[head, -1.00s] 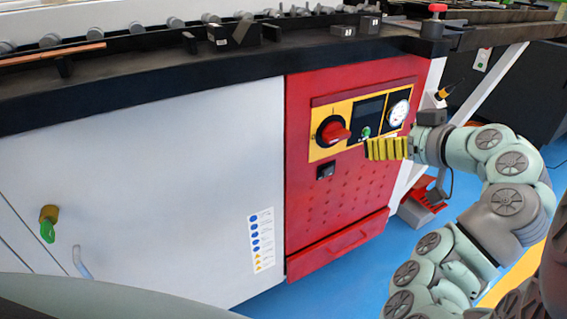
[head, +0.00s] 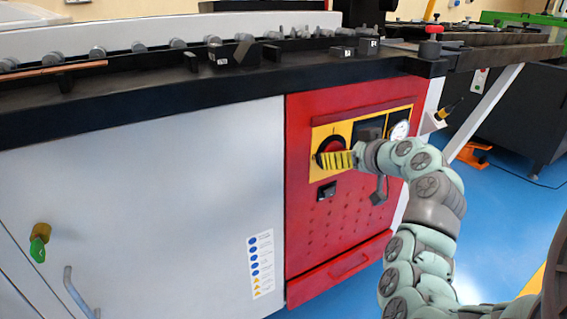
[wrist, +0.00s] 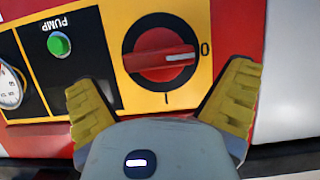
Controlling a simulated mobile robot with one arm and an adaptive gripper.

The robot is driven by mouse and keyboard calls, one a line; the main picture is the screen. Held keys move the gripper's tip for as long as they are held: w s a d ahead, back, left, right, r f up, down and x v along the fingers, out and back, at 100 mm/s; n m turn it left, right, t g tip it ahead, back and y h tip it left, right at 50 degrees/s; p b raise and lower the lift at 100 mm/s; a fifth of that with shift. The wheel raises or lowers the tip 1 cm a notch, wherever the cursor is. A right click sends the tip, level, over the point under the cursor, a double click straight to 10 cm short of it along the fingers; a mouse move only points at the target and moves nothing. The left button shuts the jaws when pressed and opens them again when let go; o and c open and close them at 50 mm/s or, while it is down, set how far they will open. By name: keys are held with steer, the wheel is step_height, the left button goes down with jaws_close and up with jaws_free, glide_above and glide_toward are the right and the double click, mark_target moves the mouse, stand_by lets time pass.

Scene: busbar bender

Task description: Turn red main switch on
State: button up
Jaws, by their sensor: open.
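The red main switch (wrist: 160,55) is a round knob with a raised handle on a yellow plate. In the wrist view its white pointer mark lies towards the 0 at the right, and the I mark is below it. In the head view the switch (head: 331,145) is partly hidden by the fingers. My gripper (wrist: 163,80) is open, its yellow fingers spread to either side of the switch in the wrist view. In the head view my gripper (head: 338,160) is right in front of the switch. I cannot tell whether it touches.
The green PUMP button (wrist: 60,44) and a round gauge (head: 400,130) sit beside the switch on the red panel (head: 345,225). A black socket (head: 327,190) is below. The dark bench edge (head: 300,75) overhangs the panel. Blue floor (head: 500,215) is open at the right.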

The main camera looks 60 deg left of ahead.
steer(key=shift+x, duration=1.25)
steer(key=shift+s, duration=0.1)
steer(key=shift+c, duration=0.2)
steer(key=shift+r, duration=0.1)
steer(key=c, duration=1.1)
